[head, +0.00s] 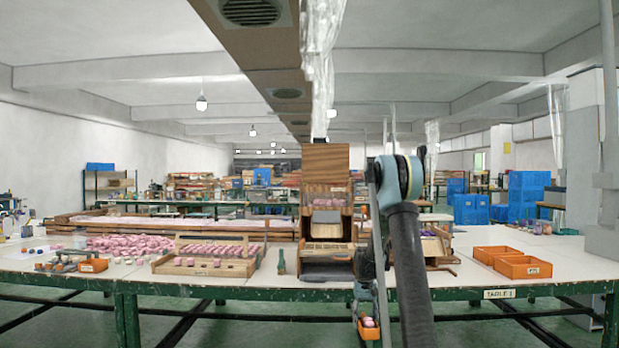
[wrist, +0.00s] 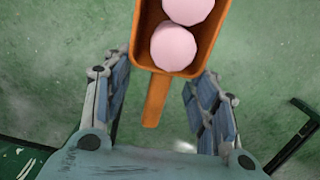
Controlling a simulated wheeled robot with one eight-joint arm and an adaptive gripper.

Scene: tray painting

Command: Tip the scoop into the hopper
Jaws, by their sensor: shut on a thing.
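The orange scoop (wrist: 156,98) shows in the wrist view with its handle between the fingers of my gripper (wrist: 160,82). Two round pale pink pieces (wrist: 173,46) show in its bowl, which the top of the picture cuts off. In the head view the scoop (head: 369,332) hangs low in front of the table's front edge, below my gripper (head: 366,300), with pink pieces in it. The wooden hopper stand (head: 326,161) rises at the middle of the table, up and left of my gripper. Pink pieces show behind its front, and a grey plate sits below them.
The table (head: 220,288) has a green front edge. Wooden racks of pink pieces (head: 208,259) and a loose pink heap (head: 125,246) lie left of the stand. Two orange trays (head: 525,267) lie at the right. My arm hides the area just right of the stand.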

